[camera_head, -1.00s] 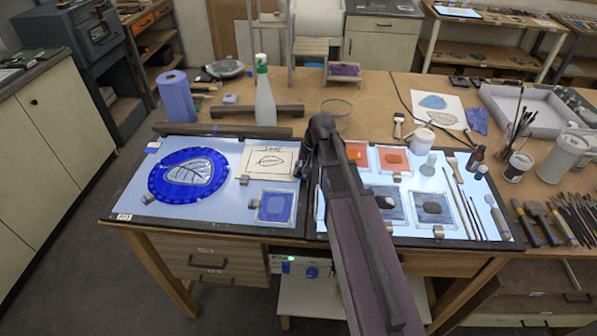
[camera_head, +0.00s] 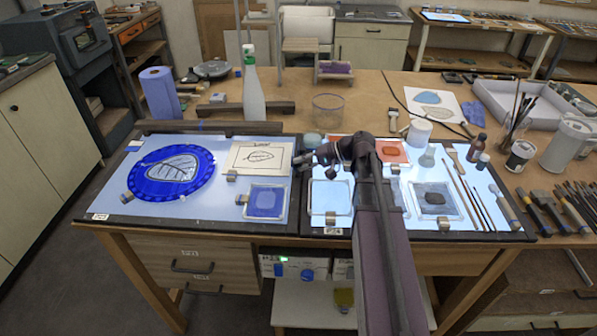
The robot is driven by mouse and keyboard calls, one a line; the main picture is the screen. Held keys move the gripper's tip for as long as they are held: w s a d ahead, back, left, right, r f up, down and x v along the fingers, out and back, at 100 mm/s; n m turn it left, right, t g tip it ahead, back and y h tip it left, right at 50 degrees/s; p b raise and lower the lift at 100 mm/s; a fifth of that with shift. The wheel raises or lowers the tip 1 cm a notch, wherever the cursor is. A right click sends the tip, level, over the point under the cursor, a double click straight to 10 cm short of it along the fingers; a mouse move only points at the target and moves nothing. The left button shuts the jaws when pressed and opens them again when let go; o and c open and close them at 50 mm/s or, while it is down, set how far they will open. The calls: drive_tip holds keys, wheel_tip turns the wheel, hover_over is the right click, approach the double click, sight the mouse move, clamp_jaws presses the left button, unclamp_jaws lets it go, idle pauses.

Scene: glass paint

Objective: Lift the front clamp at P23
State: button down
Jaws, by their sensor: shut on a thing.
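My gripper (camera_head: 303,163) reaches left from the arm, above the strip between two lit panels, just right of the leaf drawing (camera_head: 260,157). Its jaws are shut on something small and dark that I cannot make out. Small metal clamps stand by the glass pieces: one at the front left of the blue disc, clamp (camera_head: 127,197), and one at the blue square tile, clamp (camera_head: 241,199). On the right panel, a clamp (camera_head: 330,218) stands at the front of a pale tile (camera_head: 330,198) and another clamp (camera_head: 444,223) at a grey tile (camera_head: 436,201).
The blue disc (camera_head: 146,186) with a leaf lies on the left panel (camera_head: 190,215). A brown bottle (camera_head: 477,148) and brushes are at the right. My arm covers part of the right panel.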

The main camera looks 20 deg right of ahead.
drive_tip(key=shift+s+d+f+t+y+b, duration=0.1)
drive_tip(key=shift+d+f+t+y+b, duration=0.2)
drive_tip(key=shift+y+b, duration=0.75)
drive_tip(key=shift+r+b, duration=0.1)
drive_tip(key=shift+b, duration=0.2)
drive_tip(key=c, duration=0.5)
unclamp_jaws()
drive_tip(key=shift+r, duration=0.1)
